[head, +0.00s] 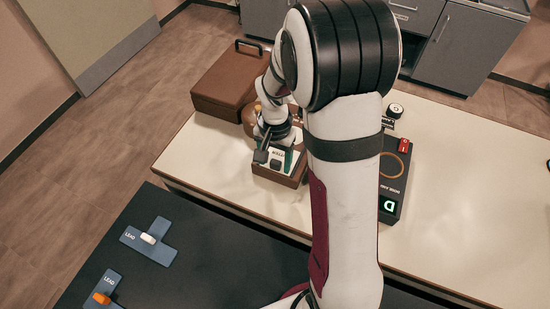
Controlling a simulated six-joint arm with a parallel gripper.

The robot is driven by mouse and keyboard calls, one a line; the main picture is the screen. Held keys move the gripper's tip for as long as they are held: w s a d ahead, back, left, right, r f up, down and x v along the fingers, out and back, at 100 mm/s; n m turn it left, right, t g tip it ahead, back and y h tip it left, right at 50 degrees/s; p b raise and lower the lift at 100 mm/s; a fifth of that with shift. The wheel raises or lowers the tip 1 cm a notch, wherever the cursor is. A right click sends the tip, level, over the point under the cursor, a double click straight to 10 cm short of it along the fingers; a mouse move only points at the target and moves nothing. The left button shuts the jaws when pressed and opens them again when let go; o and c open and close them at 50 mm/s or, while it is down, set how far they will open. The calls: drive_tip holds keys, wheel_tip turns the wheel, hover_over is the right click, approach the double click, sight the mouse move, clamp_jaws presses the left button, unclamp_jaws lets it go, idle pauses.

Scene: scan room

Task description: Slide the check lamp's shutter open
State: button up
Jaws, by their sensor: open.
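A small brown box (279,178) with a pale top stands near the table's front edge. Its top carries small dark lettering and green parts. It may be the check lamp, but I cannot tell, and I cannot make out a shutter. My gripper (268,152) is open at the box's top left; whether it touches anything there is unclear. My own arm covers much of the middle of the view and part of the table behind it.
A dark panel (393,190) with a red switch, an orange ring and a lit green D stands right of my arm. A brown case (229,84) with a handle sits behind left. Blue LEAD pieces (149,240) lie on the dark front surface. The cream table (470,190) is clear at right.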

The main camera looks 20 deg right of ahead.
sight(275, 164)
wheel_tip(275, 164, up, 16)
idle(0.3)
drive_tip(key=shift+f, duration=0.1)
drive_tip(key=s+a+f+n+y, duration=0.1)
drive_tip(key=s+a, duration=0.3)
drive_tip(key=s, duration=0.7)
drive_tip(key=s+a+f+n, duration=0.1)
drive_tip(key=s+a, duration=0.3)
drive_tip(key=s, duration=0.7)
drive_tip(key=shift+a+f+n+y, duration=0.25)
drive_tip(key=shift+a+n+y, duration=0.15)
drive_tip(key=shift+n, duration=0.3)
